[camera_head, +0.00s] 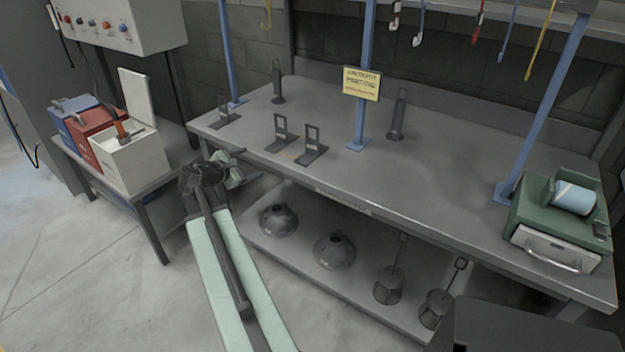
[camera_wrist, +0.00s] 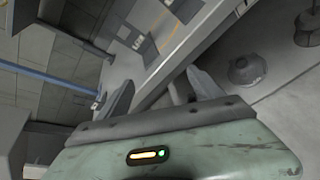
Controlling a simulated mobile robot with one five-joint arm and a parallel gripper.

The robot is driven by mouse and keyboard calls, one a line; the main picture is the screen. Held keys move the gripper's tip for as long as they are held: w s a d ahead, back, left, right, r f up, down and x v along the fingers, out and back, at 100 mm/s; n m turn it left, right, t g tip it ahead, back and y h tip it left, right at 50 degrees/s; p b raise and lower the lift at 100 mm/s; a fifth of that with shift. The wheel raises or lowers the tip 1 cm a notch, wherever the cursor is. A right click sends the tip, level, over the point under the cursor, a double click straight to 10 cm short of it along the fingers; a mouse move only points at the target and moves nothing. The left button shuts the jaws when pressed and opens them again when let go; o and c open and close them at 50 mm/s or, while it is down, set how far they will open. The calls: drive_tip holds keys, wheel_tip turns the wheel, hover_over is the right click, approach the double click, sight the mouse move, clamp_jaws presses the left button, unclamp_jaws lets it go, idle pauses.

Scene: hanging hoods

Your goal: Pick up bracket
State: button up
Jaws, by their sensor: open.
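Several dark metal brackets, flat feet with upright loops, stand on the grey workbench (camera_head: 420,175) in the head view. One bracket (camera_head: 225,114) is near the left end. Two more, a bracket (camera_head: 281,136) and another bracket (camera_head: 312,148), stand side by side nearer the front edge. My gripper (camera_head: 236,165) is just off the bench's front left edge, apart from the brackets. In the wrist view my gripper (camera_wrist: 160,76) has its fingers spread with nothing held between them. Dark shapes on the bench at the top of that view are partly cut off and hard to tell apart.
Dark hoods (camera_head: 335,250) lie on the lower shelf. A side table at left holds a red box (camera_head: 88,128) and an open white box (camera_head: 130,160). Blue posts (camera_head: 367,60) rise from the bench. A green box (camera_head: 560,215) sits at its right end. Hooks hang above.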

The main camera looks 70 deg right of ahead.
sight(312, 142)
drive_tip(key=s+d+n+g+h+b, duration=0.1)
drive_tip(key=s+d+n, duration=0.1)
drive_tip(key=s+d, duration=0.2)
drive_tip(key=s+d+n+h+b, duration=0.1)
drive_tip(key=s+d+n+b, duration=0.1)
drive_tip(key=s+d, duration=0.3)
drive_tip(key=s+d+n+g+h+b, duration=0.1)
drive_tip(key=s+d+n+b, duration=0.1)
drive_tip(key=s+d, duration=0.2)
drive_tip(key=shift+s+d+f+g+h, duration=0.15)
drive_tip(key=shift+s+d+g+h, duration=0.15)
drive_tip(key=shift+s+h, duration=0.15)
drive_tip(key=shift+s+r+n, duration=0.2)
drive_tip(key=shift+n, duration=0.1)
drive_tip(key=x, duration=0.7)
drive_tip(key=shift+d+r, duration=0.15)
drive_tip(key=shift+d, duration=0.25)
clamp_jaws()
